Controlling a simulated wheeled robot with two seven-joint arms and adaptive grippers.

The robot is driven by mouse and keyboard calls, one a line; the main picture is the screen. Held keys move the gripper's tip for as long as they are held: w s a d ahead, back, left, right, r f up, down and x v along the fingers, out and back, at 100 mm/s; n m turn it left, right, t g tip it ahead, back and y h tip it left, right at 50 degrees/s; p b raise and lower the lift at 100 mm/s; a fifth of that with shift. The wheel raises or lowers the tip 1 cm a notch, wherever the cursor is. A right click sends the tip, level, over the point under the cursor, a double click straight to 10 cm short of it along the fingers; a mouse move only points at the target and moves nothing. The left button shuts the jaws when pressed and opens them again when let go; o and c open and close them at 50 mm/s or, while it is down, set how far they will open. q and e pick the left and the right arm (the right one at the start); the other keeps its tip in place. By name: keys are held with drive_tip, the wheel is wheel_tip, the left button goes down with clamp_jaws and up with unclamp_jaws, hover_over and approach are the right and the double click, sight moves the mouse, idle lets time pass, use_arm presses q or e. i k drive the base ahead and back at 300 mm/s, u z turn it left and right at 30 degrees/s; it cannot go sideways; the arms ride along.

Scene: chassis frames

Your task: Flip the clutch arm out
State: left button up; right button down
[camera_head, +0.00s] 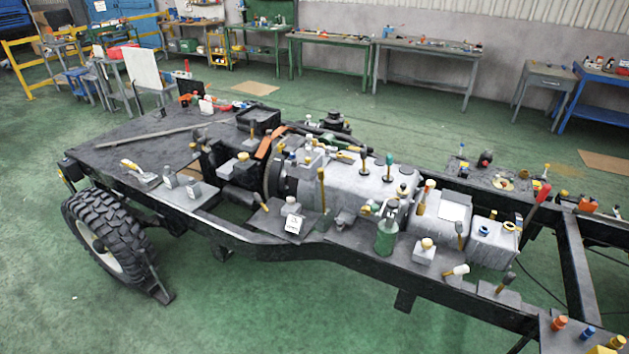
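An orange flat lever (270,141) stands tilted at the front of the grey gearbox (345,187), beside the dark round bell housing (275,178). It may be the clutch arm, but I cannot tell for certain at this size. Several other levers and knobs stand on and around the gearbox, including a tall yellow-handled one (322,188) and a red-handled one (537,200). Neither of my grippers shows in the head view.
The black chassis frame (300,258) runs across the view, with a wheel (107,240) at left. A green bottle (385,238) and small parts crowd its top. Workbenches (425,46) line the back wall. The green floor (250,310) in front is clear.

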sight(320, 170)
drive_tip(key=u, duration=0.35)
drive_tip(key=i, duration=0.5)
drive_tip(key=u, duration=0.6)
drive_tip(key=i, duration=0.95)
drive_tip(key=z, duration=0.2)
